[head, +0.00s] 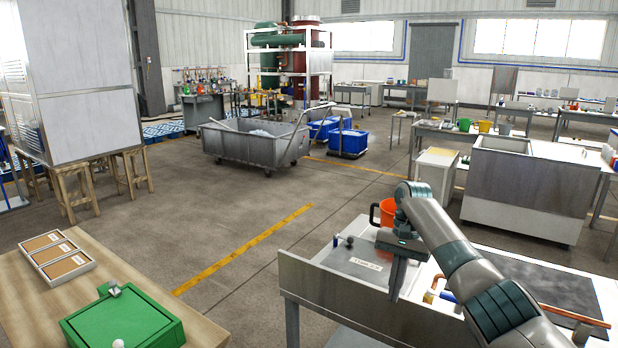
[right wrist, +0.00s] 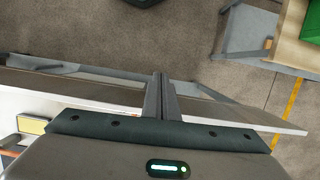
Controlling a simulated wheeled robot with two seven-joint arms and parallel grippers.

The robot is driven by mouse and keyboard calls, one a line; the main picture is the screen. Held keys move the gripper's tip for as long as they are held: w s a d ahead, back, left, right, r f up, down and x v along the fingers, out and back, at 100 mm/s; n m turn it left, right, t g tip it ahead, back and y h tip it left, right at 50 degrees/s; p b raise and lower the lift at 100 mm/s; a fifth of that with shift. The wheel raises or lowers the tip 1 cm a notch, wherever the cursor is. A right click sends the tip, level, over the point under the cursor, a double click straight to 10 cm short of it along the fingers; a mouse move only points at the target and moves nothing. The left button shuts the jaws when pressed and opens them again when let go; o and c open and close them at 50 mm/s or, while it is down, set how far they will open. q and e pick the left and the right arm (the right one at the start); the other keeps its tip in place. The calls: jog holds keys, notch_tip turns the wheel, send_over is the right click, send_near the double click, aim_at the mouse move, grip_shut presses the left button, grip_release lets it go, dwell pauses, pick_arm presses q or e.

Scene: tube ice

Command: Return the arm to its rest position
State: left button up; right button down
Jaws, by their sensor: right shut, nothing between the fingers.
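My right arm comes in from the lower right in the head view. My right gripper (head: 396,276) points down over the left part of the white-topped workbench (head: 408,310). In the right wrist view its two fingers (right wrist: 161,97) are together, with nothing between them. The fingers show above the bench edge and the floor in that view. My left gripper and left arm do not show in either view.
A wooden table (head: 40,300) at the lower left bears a green box (head: 125,322) and a white tray (head: 57,258). A grey cart (head: 256,142) stands farther back. Open floor lies between the tables.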

jog(key=w+d+f+x, duration=0.1)
jog(key=d+x, duration=0.2)
jog(key=x, duration=2.4)
jog(key=s+d+f+n+t, duration=0.1)
jog(key=s+f, duration=0.7)
jog(key=f, duration=0.4)
jog(key=s+d+f+n+t, duration=0.1)
jog(key=s+f+n, duration=0.1)
jog(key=s+f, duration=0.75)
jog(key=s+d+f+n+h+b, duration=0.1)
jog(key=s+d+f+n, duration=0.1)
jog(key=s+f, duration=1.75)
jog(key=s+f+n, duration=0.1)
jog(key=s+f, duration=0.1)
jog(key=s, duration=1.2)
jog(key=s+f+n+t, duration=0.1)
jog(key=s+n, duration=0.1)
jog(key=s, duration=1.2)
jog(key=shift+d+f+n, duration=0.3)
jog(key=shift+d+f, duration=0.05)
jog(key=shift+f, duration=0.05)
jog(key=shift+s, duration=0.1)
